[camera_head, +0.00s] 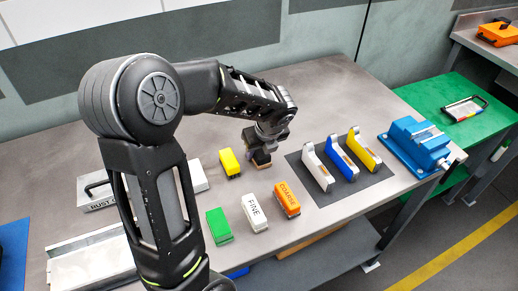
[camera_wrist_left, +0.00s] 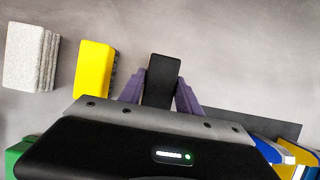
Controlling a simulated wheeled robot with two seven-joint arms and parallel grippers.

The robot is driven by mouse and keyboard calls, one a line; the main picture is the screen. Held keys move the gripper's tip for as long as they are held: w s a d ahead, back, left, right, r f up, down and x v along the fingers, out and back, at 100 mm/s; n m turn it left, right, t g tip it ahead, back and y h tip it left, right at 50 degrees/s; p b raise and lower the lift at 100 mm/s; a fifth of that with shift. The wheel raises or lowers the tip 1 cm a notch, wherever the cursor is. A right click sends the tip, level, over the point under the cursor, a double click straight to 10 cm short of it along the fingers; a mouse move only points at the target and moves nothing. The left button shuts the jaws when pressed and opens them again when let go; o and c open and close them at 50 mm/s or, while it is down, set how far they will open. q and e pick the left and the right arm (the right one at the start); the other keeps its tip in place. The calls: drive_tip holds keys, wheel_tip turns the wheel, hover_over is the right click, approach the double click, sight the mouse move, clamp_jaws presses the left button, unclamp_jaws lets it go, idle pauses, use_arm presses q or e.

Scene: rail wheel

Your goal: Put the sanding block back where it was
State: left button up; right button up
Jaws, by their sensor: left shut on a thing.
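My left gripper (camera_head: 264,143) is over the middle of the table, pointing down. It is shut on a small block with a dark top and brownish lower part (camera_head: 261,161). In the left wrist view the block's black top (camera_wrist_left: 162,79) sits between the purple fingers (camera_wrist_left: 161,90). I cannot tell whether it touches the table. A yellow block (camera_head: 230,163) stands just left of it. An orange block marked COARSE (camera_head: 287,200), a white block marked FINE (camera_head: 254,213) and a green block (camera_head: 219,226) stand in front. My right gripper is not in view.
White, blue and yellow brackets stand on a dark mat (camera_head: 374,191) to the right. A blue vise (camera_head: 415,145) is at the table's right end. A metal tray (camera_head: 88,268) is at the left. A layered grey block (camera_wrist_left: 31,57) shows in the left wrist view.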

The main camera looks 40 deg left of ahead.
use_arm(q)
drive_tip(key=shift+f, duration=0.15)
drive_tip(key=o, duration=1.3)
drive_tip(key=shift+d+r, duration=0.2)
drive_tip(key=shift+r, duration=0.5)
drive_tip(key=v, duration=1.1)
drive_tip(key=shift+s, duration=0.1)
